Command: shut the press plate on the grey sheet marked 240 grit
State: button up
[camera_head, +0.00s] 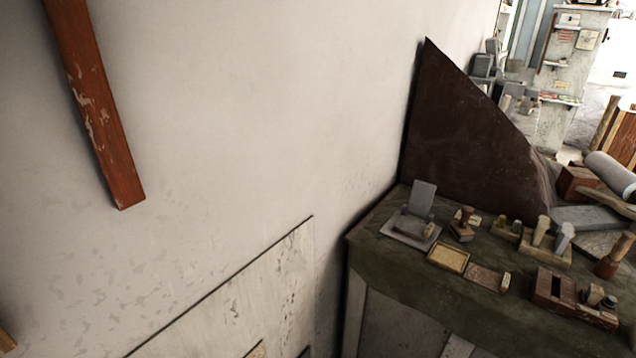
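A small grey press stands at the left end of the dark cloth-covered bench in the head view. Its press plate (421,198) is raised, standing nearly upright and leaning back a little. Below it is a flat grey base (411,229) with a small block on it. A flat grey piece on this base may be the sheet, but I cannot tell it apart, and no 240 grit marking is legible. Nothing touches the press plate. My gripper is not in view.
The bench (382,262) also holds a wooden-handled stamp (463,224), a yellowish tray (448,257), a brown tray (484,278) and a peg block (545,248). A dark leaning panel (465,135) stands behind. A white wall is at left; a pale board (255,300) leans low against it.

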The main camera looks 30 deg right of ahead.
aim_at(423, 193)
jog(key=i+z, duration=0.25)
jog(key=i, duration=0.3)
jog(key=l+z, duration=0.1)
jog(key=z, duration=1.25)
